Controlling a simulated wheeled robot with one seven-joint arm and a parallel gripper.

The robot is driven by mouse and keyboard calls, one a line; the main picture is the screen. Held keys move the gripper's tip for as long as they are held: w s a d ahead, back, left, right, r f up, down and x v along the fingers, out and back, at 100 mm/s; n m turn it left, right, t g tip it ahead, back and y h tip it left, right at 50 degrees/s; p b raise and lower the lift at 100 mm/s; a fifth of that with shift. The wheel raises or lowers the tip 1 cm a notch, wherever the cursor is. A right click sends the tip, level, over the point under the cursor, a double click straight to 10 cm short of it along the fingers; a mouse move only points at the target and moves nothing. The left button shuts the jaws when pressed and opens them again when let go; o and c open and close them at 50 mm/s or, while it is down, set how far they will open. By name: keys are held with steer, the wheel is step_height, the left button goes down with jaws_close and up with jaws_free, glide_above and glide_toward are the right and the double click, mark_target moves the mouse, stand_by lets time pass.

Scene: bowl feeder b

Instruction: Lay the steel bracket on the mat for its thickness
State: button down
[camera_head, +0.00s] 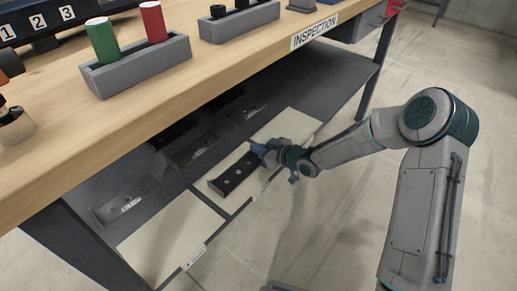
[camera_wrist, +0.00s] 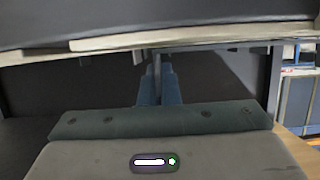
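A dark bracket (camera_head: 234,173) with several holes shows in the head view at the middle cream mat (camera_head: 250,187) on the lower shelf. I cannot tell whether it rests flat on the mat or hangs just above it. My gripper (camera_head: 259,149) is at the bracket's far right end, its blue fingers overlapping that end. In the wrist view the two blue fingers (camera_wrist: 159,88) point ahead with a narrow grey strip between them. I cannot tell whether that strip is the bracket, and the grip itself is hidden.
Another cream mat (camera_head: 165,238) lies at the left and one (camera_head: 289,126) at the right. Labelled grey holders (camera_head: 125,203) stand deeper on the shelf. The wooden bench top (camera_head: 215,72) overhangs the shelf, carrying a grey rack (camera_head: 140,72) with green and red cylinders.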

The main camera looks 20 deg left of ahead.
steer(key=shift+f, duration=0.2)
steer(key=c, duration=1.7)
jaws_free()
steer(key=shift+d+r+p, duration=0.15)
steer(key=shift+r+p, duration=0.2)
steer(key=shift+r, duration=0.15)
steer(key=p+v, duration=0.4)
steer(key=v, duration=0.7)
steer(key=shift+s+d+p, duration=0.25)
steer(key=shift+p, duration=0.1)
steer(key=shift+d, duration=0.1)
